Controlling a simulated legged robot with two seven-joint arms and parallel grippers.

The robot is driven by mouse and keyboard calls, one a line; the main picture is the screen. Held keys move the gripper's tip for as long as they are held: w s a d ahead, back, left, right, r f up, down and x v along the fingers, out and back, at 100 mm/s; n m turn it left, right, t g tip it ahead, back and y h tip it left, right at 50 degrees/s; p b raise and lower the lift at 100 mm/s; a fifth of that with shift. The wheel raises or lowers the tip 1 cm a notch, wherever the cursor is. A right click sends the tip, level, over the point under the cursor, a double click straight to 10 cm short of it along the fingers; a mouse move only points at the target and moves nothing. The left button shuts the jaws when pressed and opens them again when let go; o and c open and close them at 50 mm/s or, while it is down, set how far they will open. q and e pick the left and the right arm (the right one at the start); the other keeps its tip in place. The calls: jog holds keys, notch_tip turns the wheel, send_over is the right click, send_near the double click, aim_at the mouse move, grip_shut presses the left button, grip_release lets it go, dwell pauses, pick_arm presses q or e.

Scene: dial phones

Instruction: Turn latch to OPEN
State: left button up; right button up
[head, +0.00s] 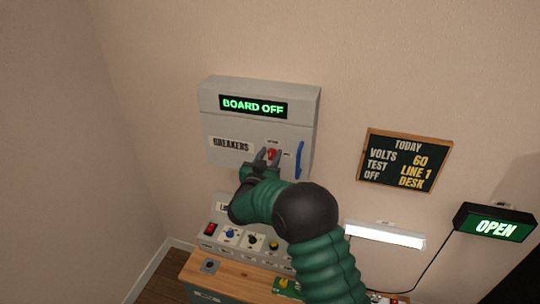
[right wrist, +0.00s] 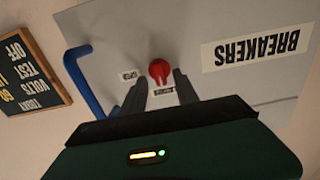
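A small red latch (head: 272,154) sits on the front of the grey breaker box (head: 222,128) on the wall. It also shows in the right wrist view (right wrist: 159,70), with small labels around it. My right gripper (head: 268,154) is at the latch. In the right wrist view its two dark fingers (right wrist: 161,83) are apart, one on each side of the latch's lower part. I cannot tell whether they touch it. The label wording is too small to read surely. My left gripper is not in view.
A blue handle (head: 299,160) stands out from the box's right side. A control panel (head: 240,237) with several knobs is below, on a wooden desk (head: 232,280). A chalkboard (head: 405,160), a lit lamp (head: 385,235) and a green OPEN sign (head: 496,226) are at right.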

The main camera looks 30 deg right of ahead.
jog(key=shift+w+a, duration=0.15)
grip_shut()
dwell(0.4)
jog(key=m+b, duration=0.1)
jog(key=m, duration=0.1)
jog(key=m+b, duration=0.4)
jog(key=shift+s+d+f, duration=0.25)
jog(key=shift+s+d, duration=0.05)
jog(key=shift+s+d+f+m+b, duration=0.1)
jog(key=shift+f+m+b, duration=0.05)
jog(key=shift+m+b, duration=1.85)
jog(key=shift+s+d+f+m+b, duration=0.1)
jog(key=shift+f+m+b, duration=0.1)
jog(key=shift+m+b, duration=1.85)
jog(key=shift+s+f+m+b, duration=0.1)
jog(key=shift+f+m+b, duration=0.05)
jog(key=shift+m+b, duration=1.85)
